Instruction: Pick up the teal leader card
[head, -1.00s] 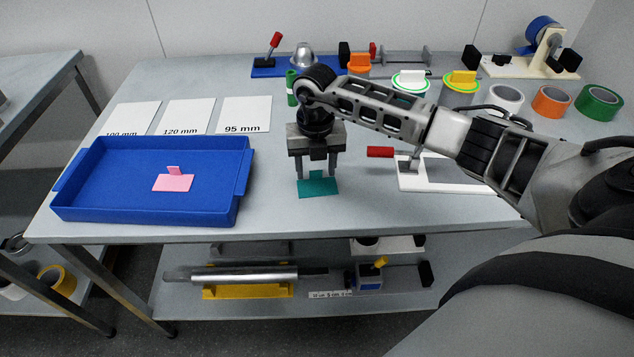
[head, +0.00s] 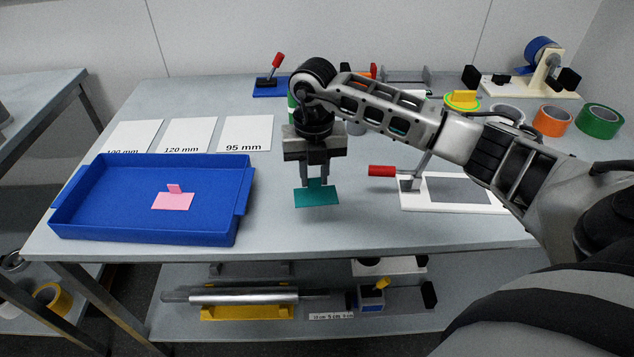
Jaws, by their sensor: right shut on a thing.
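The teal leader card (head: 316,197) is a flat teal plate with a small upright tab, near the middle of the head view. My right gripper (head: 317,180) points straight down and is shut on the card's tab. It appears to hold the card a little above the grey table (head: 290,228). The fingers hide part of the tab. My left gripper is not in view.
A blue tray (head: 145,233) with a pink card (head: 173,201) stands left. White labelled cards (head: 245,133) lie behind it. A white fixture with a red handle (head: 382,171) is close on the right. Tape rolls (head: 552,121) stand at the back right.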

